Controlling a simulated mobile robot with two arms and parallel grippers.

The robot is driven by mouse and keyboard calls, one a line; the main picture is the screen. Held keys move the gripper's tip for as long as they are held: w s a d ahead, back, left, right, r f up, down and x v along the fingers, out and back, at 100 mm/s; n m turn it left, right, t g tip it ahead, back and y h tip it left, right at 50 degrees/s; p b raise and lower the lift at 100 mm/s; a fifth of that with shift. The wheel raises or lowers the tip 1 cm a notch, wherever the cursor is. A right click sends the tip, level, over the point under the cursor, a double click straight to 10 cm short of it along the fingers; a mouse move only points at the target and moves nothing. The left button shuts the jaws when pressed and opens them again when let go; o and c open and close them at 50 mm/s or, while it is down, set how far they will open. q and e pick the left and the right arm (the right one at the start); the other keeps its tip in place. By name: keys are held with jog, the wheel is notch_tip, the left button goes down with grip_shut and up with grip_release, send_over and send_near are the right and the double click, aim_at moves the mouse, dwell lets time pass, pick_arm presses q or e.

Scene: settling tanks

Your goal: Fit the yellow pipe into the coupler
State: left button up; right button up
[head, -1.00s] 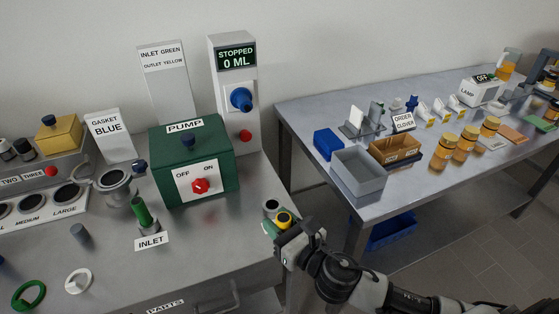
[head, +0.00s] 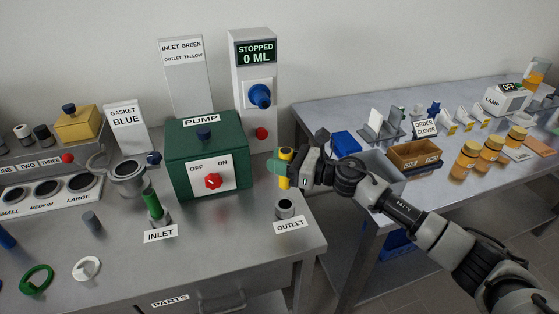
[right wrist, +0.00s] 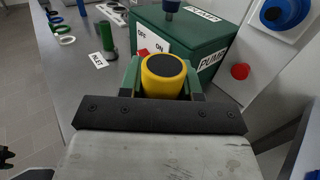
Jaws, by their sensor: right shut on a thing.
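The yellow pipe (head: 285,173) is upright between the fingers of my right gripper (head: 285,166), which is shut on it. It appears above the grey outlet coupler (head: 284,210), with a small gap showing between them. In the right wrist view the pipe (right wrist: 163,84) shows its dark round top end between the green finger pads; the outlet coupler is hidden there. The green pipe (head: 152,204) stands in the inlet coupler (head: 160,219), left of the outlet.
The green pump box (head: 207,154) stands behind and left of the held pipe. A grey meter post (head: 253,60) reads STOPPED, 0 ML. The bench's right edge is close to the outlet. A second table (head: 365,205) lies to the right, under my right arm.

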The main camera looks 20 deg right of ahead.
aim_at(280, 178)
jog(key=shift+f+b, duration=0.3)
jog(key=shift+b, duration=0.05)
notch_tip(280, 178, down, 5)
jog(key=b, duration=0.5)
jog(key=shift+f, duration=0.1)
jog(key=shift+b, duration=0.4)
dwell(1.5)
jog(key=shift+f+b, duration=2.1)
jog(key=o, duration=1)
jog(key=shift+r, duration=0.1)
jog(key=shift+o, duration=0.2)
jog(key=shift+s+d, duration=0.1)
